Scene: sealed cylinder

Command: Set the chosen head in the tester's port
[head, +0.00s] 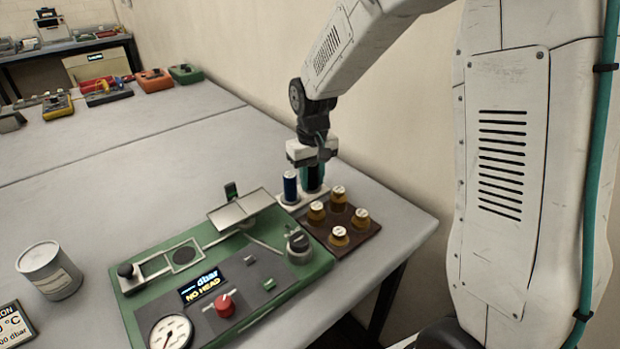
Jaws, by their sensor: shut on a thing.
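My gripper (313,158) is shut on a dark green cylinder (313,180), which stands upright at or just above a small white holder (287,204); I cannot tell whether it touches. The green tester (313,272) lies in front, with a display (204,287) that reads "dbar" and "NO HEAD".
A brown tray (362,240) with several amber, white-capped pieces sits beside the holder, near the table's right edge. A grey can (49,270) and a sign (14,325) are at the left. A wall runs behind my gripper.

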